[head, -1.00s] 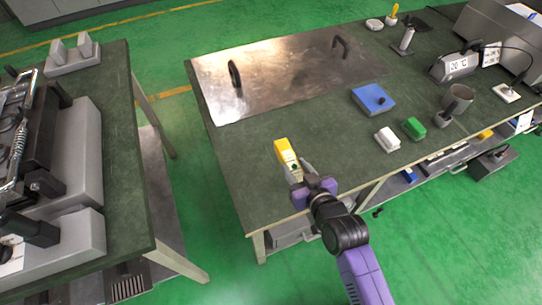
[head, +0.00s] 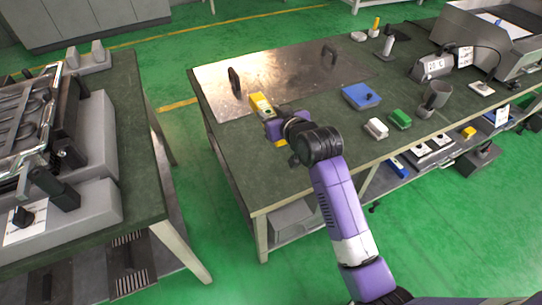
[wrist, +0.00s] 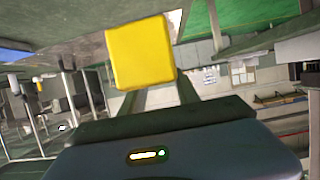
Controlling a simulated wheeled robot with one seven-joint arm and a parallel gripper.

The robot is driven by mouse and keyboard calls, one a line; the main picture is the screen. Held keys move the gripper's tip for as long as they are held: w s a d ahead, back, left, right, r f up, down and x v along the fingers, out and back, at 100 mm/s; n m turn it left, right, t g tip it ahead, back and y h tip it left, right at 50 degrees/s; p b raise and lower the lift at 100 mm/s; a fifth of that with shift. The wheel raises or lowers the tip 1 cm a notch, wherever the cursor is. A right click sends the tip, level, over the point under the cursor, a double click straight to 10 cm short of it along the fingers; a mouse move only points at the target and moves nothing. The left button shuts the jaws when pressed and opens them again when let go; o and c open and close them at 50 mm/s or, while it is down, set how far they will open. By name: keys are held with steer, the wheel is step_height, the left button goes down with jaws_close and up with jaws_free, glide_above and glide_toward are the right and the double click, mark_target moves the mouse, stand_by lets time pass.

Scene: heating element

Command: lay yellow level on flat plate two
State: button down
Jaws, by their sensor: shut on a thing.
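The yellow level (head: 260,103) is held at the tip of my gripper (head: 267,112), by the near edge of the shiny metal plate in the head view. The flat plate (head: 290,70) lies on the green table and has two black handles. Whether the level touches the plate or is above it, I cannot tell. In the wrist view the yellow level (wrist: 141,53) fills the upper middle, between the dark fingers. My gripper is shut on it, and its fingertips are mostly hidden. No number on the plate is readable.
A grey machine with black parts (head: 60,150) is on the left table. The table's front left is bare.

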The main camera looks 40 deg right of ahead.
step_height(320, 180, down, 18)
steer(key=b, duration=0.2)
steer(key=shift+f+b, duration=0.1)
steer(key=shift+b, duration=0.25)
steer(key=shift+f, duration=0.1)
steer(key=c, duration=0.9)
jaws_free()
steer(key=shift+f, duration=0.1)
